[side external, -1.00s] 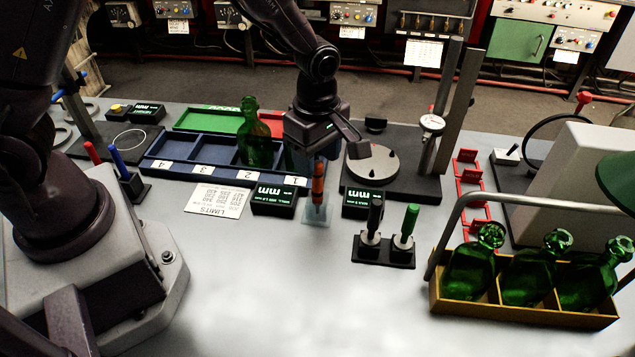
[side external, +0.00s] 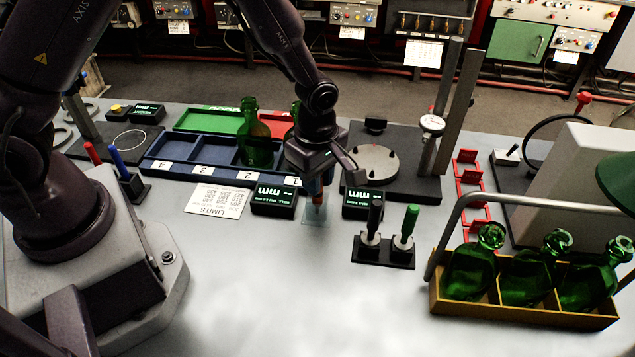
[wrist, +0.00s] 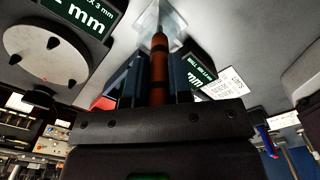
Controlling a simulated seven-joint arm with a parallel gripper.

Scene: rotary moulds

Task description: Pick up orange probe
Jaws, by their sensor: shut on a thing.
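The orange probe (side external: 317,196) stands roughly upright at a small clear stand (side external: 318,217) in the middle of the table. In the wrist view the orange probe (wrist: 159,70) lies between the two dark blue fingers of my gripper (wrist: 160,80), its tip pointing to the clear stand (wrist: 172,22). My gripper (side external: 319,180) is lowered over the probe and shut on it. The upper part of the probe is hidden by the gripper. I cannot tell whether the tip touches the stand.
Two black display boxes (side external: 273,202) (side external: 361,204) flank the probe closely. A black stand with a black and a green plug (side external: 408,228) is in front. A round-plate gauge (side external: 375,163) stands behind right; a blue tray (side external: 190,168) with green bottles is behind left. The front table is clear.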

